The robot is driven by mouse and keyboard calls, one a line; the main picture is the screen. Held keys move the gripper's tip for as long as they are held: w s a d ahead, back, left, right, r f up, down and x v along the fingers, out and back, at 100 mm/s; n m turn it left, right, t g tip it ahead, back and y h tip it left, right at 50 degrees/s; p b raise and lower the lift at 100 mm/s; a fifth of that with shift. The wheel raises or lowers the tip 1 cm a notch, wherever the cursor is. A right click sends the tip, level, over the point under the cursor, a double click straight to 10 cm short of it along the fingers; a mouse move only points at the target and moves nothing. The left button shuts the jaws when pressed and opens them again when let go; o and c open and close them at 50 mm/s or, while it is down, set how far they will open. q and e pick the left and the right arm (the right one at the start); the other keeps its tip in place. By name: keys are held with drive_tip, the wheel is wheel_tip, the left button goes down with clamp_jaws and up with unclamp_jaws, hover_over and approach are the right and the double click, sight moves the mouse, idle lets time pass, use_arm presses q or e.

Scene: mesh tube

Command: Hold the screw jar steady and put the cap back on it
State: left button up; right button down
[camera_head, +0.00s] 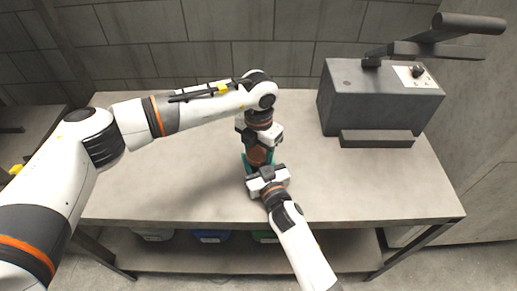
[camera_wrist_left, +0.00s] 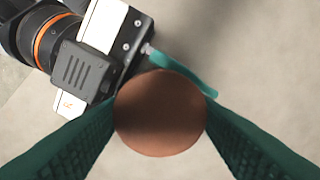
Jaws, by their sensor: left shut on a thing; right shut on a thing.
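A brown round top, which looks like the cap (camera_wrist_left: 160,112), sits between the two green fingers of my left gripper (camera_wrist_left: 160,125) in the left wrist view. In the head view my left gripper (camera_head: 258,150) points down from above, shut on it. A brown body, apparently the screw jar (camera_head: 257,157), shows between the grippers over the table. My right gripper (camera_head: 262,172) comes from the front and is shut on the jar low down; one green finger shows beside it in the wrist view. The seam between cap and jar is hidden, so I cannot tell whether they touch.
The grey table (camera_head: 180,185) is bare around the grippers. A dark grey machine with a lever handle (camera_head: 380,100) stands at the back right. Several coloured bins, one blue (camera_head: 210,236), sit under the table's front edge. A tiled wall is behind.

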use_arm(q)
drive_tip(key=m, duration=0.7)
drive_tip(key=shift+m, duration=0.3)
drive_tip(key=m, duration=0.6)
drive_tip(key=shift+w+m, duration=0.1)
drive_tip(key=shift+m, duration=0.2)
drive_tip(key=o, duration=1.1)
drive_tip(key=shift+r, duration=0.1)
wheel_tip(320, 180, up, 4)
drive_tip(key=shift+r, duration=0.15)
drive_tip(key=shift+c, duration=0.4)
